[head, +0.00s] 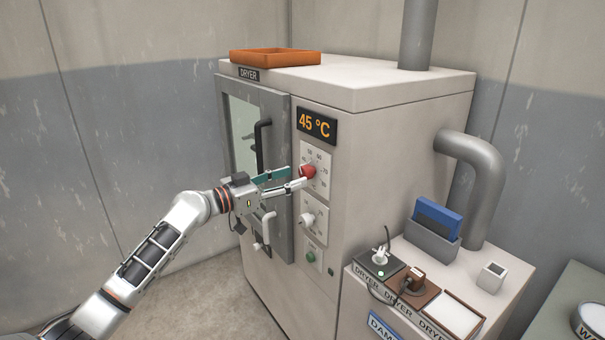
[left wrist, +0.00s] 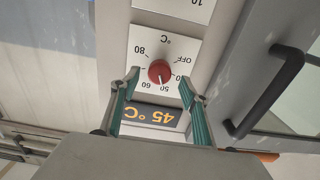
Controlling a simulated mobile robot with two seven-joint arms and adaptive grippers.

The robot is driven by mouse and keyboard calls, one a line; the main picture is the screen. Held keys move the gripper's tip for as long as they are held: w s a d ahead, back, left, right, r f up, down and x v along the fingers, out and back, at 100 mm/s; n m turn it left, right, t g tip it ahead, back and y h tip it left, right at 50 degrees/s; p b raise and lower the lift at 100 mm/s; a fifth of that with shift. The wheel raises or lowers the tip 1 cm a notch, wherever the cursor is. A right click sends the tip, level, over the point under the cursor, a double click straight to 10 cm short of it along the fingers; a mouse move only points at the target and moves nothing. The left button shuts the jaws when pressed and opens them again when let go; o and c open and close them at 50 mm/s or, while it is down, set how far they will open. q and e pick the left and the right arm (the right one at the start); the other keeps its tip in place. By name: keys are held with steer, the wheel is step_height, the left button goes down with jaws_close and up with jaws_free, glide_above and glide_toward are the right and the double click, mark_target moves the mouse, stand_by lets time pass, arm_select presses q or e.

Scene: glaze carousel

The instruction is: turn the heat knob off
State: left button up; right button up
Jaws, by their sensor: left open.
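The heat knob (head: 308,171) is a round red knob on a white dial plate on the dryer's front, below the display (head: 317,123) reading 45 °C. My left gripper (head: 297,178) is open in front of it. In the left wrist view, which is upside down, the knob (left wrist: 160,71) lies between the spread fingertips of the left gripper (left wrist: 158,78), with a gap on both sides. Its white mark points toward the 40–50 side, and OFF is printed elsewhere on the dial plate (left wrist: 150,43). Depth contact is unclear. My right gripper is not in view.
A white knob (head: 307,220) and a green button (head: 311,256) sit below. The dryer door (head: 279,105) with its black handle (head: 258,145) is just left. An orange tray (head: 275,57) lies on top. A side bench (head: 480,270) with sockets stands right.

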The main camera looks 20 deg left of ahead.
mark_target(302, 175)
arm_select(q)
steer(key=shift+x, duration=2.05)
steer(key=c, duration=1.1)
steer(key=shift+f, duration=0.1)
